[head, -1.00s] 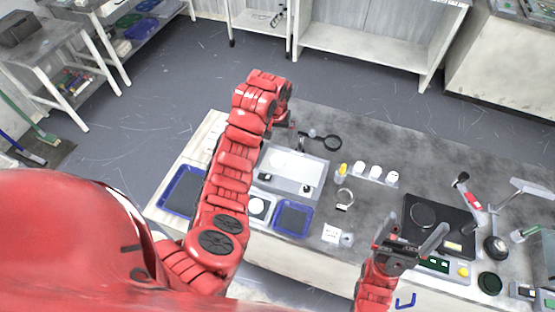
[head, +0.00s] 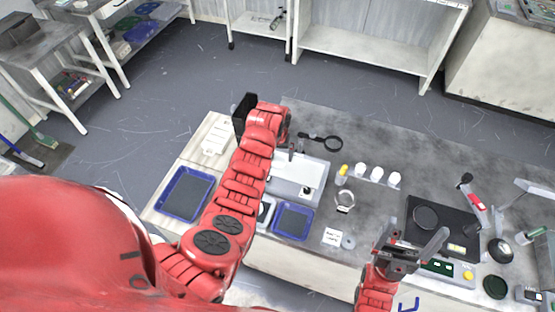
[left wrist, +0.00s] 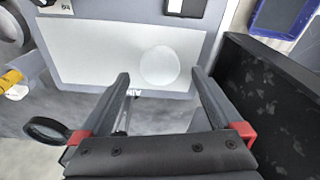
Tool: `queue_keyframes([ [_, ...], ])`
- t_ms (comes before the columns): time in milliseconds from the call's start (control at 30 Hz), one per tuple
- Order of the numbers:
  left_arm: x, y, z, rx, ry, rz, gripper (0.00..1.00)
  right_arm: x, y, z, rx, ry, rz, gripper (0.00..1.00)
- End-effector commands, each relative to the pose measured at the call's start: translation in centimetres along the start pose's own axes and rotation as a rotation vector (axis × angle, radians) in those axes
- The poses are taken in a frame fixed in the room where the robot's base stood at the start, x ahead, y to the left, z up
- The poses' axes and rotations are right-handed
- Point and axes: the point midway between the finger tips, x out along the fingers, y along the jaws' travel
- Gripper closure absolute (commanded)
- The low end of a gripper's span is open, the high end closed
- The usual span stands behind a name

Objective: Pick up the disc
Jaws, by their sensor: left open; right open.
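In the left wrist view, a pale round disc (left wrist: 160,66) lies on a white plate (left wrist: 85,55), only faintly set off from it. My left gripper (left wrist: 160,76) is open and empty, its fingertips on either side of the disc in the picture; its height above cannot be told. In the head view the white plate (head: 300,169) shows at the table's left part, with the disc not made out and my left fingers hidden by the arm. My right gripper (head: 416,236) is open and empty over the front edge of the table.
A black box (head: 242,113) stands close beside my left wrist; it fills the right of the left wrist view (left wrist: 275,110).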

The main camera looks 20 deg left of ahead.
Motion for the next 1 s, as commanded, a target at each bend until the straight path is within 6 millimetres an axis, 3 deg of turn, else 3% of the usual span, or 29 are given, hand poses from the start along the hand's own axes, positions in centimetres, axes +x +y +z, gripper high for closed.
queue_keyframes([
  [300,2.3,0.0,0.0,-0.001,-0.003,-0.001,0.0,1.1,0.1,-0.2,0.0,0.0,0.0,0.05],
  [667,2.8,0.0,0.0,0.001,0.0,-0.001,0.0,1.1,0.1,-0.2,0.0,0.0,0.0,0.05],
  [1000,2.7,0.0,-0.1,0.0,0.0,-0.001,0.61,1.1,0.1,-0.2,0.0,0.0,0.0,0.05],
])
